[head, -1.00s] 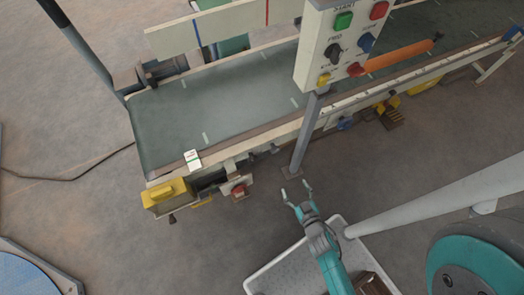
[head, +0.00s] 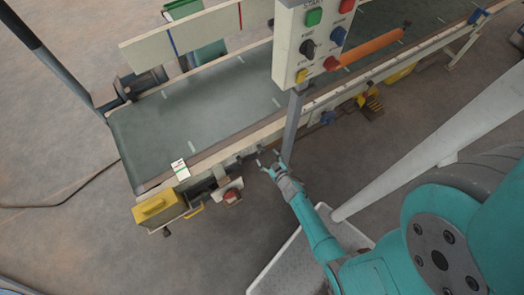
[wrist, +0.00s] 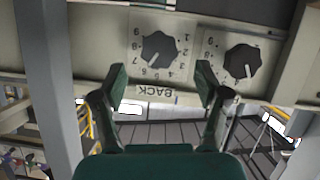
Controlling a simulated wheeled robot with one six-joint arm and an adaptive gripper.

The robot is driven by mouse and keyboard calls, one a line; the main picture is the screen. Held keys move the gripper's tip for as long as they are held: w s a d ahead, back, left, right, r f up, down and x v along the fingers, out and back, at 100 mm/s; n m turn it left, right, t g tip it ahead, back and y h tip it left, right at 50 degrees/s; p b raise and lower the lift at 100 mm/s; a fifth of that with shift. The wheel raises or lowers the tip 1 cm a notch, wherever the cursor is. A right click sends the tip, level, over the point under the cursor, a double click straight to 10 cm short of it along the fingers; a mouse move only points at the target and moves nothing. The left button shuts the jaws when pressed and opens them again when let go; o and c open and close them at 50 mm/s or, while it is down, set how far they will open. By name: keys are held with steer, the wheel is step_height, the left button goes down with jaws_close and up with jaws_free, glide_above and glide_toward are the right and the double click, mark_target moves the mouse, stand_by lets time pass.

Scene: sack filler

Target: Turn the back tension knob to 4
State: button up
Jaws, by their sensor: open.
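In the wrist view the back tension knob (wrist: 158,49) is a dark knob on a pale numbered dial, with an upside-down BACK label (wrist: 157,92) under it. Its white pointer line slants down-left, seemingly towards the 6. A second, similar dark knob (wrist: 241,62) is to its right on its own dial. My gripper (wrist: 161,80) is open and empty. Its fingertips stand either side of the BACK label, just below the back knob in the picture, apart from it. In the head view my gripper (head: 268,162) is beside the conveyor's near side, where the knobs are too small to make out.
A grey post (head: 293,125) holding a button panel (head: 314,45) stands close to my gripper; a post also shows at the wrist view's left (wrist: 45,80). The conveyor belt (head: 200,105) lies behind. A yellow box (head: 158,207) and a red button (head: 231,196) are left.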

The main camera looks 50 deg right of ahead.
mark_target(263, 152)
steer(key=shift+x, duration=2.75)
steer(key=c, duration=1.2)
